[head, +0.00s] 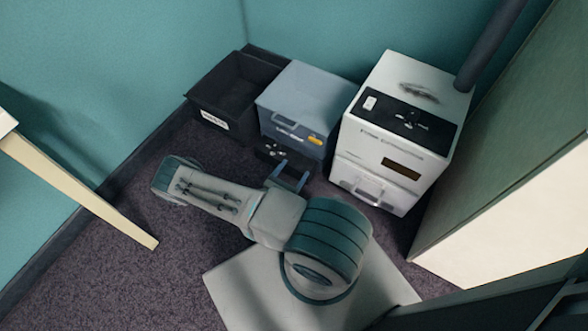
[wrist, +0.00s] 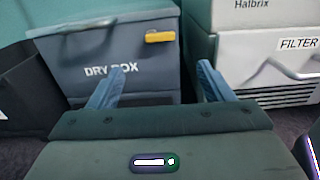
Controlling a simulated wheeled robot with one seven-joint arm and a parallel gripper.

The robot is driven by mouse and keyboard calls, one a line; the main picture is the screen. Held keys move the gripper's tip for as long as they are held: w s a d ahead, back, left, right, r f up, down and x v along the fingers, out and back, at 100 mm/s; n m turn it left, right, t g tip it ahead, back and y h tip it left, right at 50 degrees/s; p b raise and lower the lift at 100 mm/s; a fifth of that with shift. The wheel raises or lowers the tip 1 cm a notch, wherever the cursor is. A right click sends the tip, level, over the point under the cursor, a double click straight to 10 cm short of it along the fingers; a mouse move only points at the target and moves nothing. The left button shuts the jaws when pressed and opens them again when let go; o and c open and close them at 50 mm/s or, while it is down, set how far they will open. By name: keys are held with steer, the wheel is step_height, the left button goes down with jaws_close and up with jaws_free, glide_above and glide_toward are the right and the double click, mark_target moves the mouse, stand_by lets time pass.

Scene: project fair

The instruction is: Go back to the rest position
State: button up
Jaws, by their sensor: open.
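My gripper (head: 289,172) is low over the carpet, in front of the blue-grey dry box (head: 312,90). In the wrist view my gripper (wrist: 160,70) has its two blue fingers spread wide, with nothing between them. They point toward the front of the dry box (wrist: 150,62), which carries the words DRY BOX and a yellow tab. The box's lid looks shut. Whether the fingertips touch the box cannot be told. My arm is stretched out low over the floor in the head view.
A black open bin (head: 207,101) stands left of the dry box, and a white machine (head: 350,151) with a front handle stands to its right. A pale panel (head: 520,215) closes the right side. A table leg (head: 100,205) is at the left. Carpet (head: 90,270) is clear at lower left.

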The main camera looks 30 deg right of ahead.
stand_by(0.3)
steer(key=a+r+m+g+y+p, duration=0.25)
steer(key=r+m+g+p, duration=0.45)
steer(key=r, duration=1.2)
steer(key=a+r+m+g+y+p, duration=0.25)
steer(key=r+m+g+p, duration=0.45)
steer(key=r, duration=1.2)
steer(key=s+a+r+m+t+y+p, duration=0.3)
steer(key=r+p, duration=0.2)
steer(key=r, duration=0.8)
steer(key=s+a+r+m+t+y+p, duration=0.3)
steer(key=s+r+y+p, duration=0.1)
steer(key=r, duration=0.9)
steer(key=s+a+r+m+t+y+p, duration=0.3)
steer(key=r+p, duration=0.3)
steer(key=r, duration=0.7)
steer(key=shift+s+a+r+y, duration=0.4)
steer(key=shift+s+a+y, duration=0.1)
steer(key=shift+a+y, duration=0.1)
